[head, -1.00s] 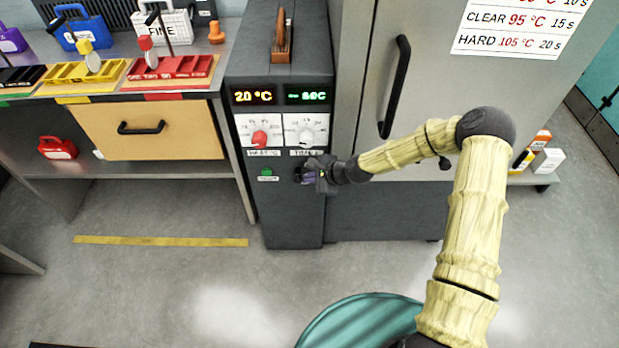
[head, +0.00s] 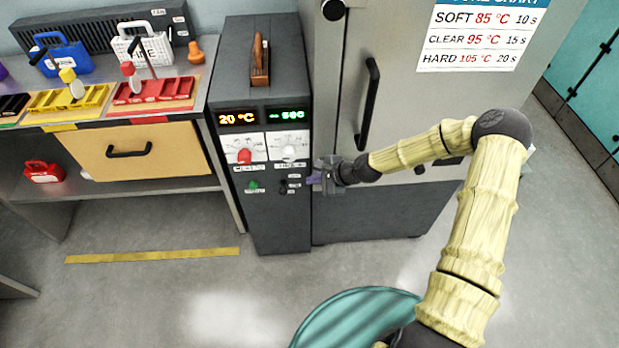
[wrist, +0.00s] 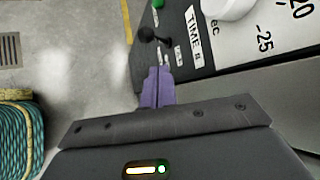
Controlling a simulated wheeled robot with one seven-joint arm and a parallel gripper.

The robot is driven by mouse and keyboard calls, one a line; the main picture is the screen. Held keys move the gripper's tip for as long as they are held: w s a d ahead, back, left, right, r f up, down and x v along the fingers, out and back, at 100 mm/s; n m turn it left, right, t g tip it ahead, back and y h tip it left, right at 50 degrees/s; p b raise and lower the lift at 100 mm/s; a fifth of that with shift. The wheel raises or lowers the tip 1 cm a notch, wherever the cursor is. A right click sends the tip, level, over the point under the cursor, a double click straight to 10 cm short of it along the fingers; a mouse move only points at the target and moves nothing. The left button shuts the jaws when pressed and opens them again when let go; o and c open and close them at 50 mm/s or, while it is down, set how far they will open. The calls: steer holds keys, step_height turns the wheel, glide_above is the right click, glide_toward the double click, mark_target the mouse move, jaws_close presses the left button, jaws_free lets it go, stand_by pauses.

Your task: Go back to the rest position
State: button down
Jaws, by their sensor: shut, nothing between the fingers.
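My gripper (head: 316,179) is at the end of my arm, in front of the dark control cabinet (head: 268,215), near its lower right front. Its purple fingers are together and empty; they also show in the wrist view (wrist: 157,88). A small dark lever (wrist: 150,35) on the cabinet lies just beyond the fingertips in the wrist view, apart from them. The cabinet has a heat dial with a red knob (head: 244,156), a time dial with a white knob (head: 289,151) and a green button (head: 253,186). Its displays read 20 °C and "- sec".
A tall grey cabinet (head: 420,60) with a black door handle (head: 369,103) stands right of the control cabinet. A bench with yellow (head: 68,100) and red trays (head: 150,95) is at left. A teal round object (head: 345,310) is near my base. The floor (head: 150,290) at front left is open.

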stand_by(0.5)
steer(key=s+d+r+n+h+p, duration=0.3)
steer(key=s+d+r, duration=0.3)
steer(key=r, duration=0.4)
steer(key=s+d+r+n+h+p, duration=0.2)
steer(key=s+d+r+n, duration=0.4)
steer(key=r, duration=0.4)
steer(key=s+d+r+n+h+p, duration=0.3)
steer(key=s+d+r, duration=0.4)
steer(key=r, duration=0.4)
steer(key=shift+s+d+n+g+h+p, duration=0.35)
steer(key=shift+s+n+p, duration=0.35)
steer(key=shift+n, duration=0.3)
steer(key=shift+a, duration=0.1)
